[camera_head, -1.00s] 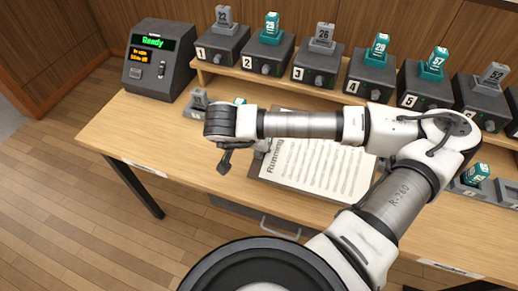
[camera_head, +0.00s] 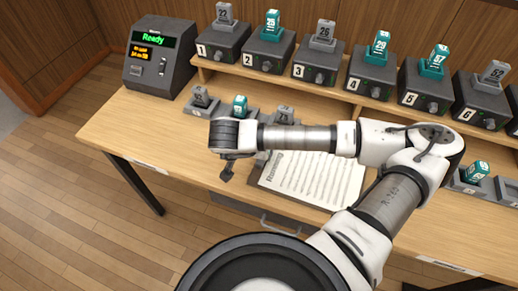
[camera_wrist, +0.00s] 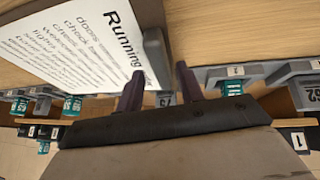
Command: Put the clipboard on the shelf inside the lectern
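The clipboard (camera_head: 312,182) shows in the head view as a board with a white printed sheet headed "Running", below my forearm and over the front part of the desk. In the wrist view the clipboard (camera_wrist: 75,45) fills the upper left. My gripper's two dark fingers (camera_wrist: 161,68) stand on either side of the clipboard's grey edge near the heading, one over the sheet and one outside it. In the head view the contact is mostly hidden by my wrist. I cannot identify the lectern or its shelf in either view.
A console reading "Ready" (camera_head: 159,60) stands at the desk's (camera_head: 115,130) left end. A raised shelf holds several numbered boxes (camera_head: 268,50) with upright tags. Small tag holders (camera_head: 200,101) stand in front of it. Open wooden floor (camera_head: 70,200) lies to the left.

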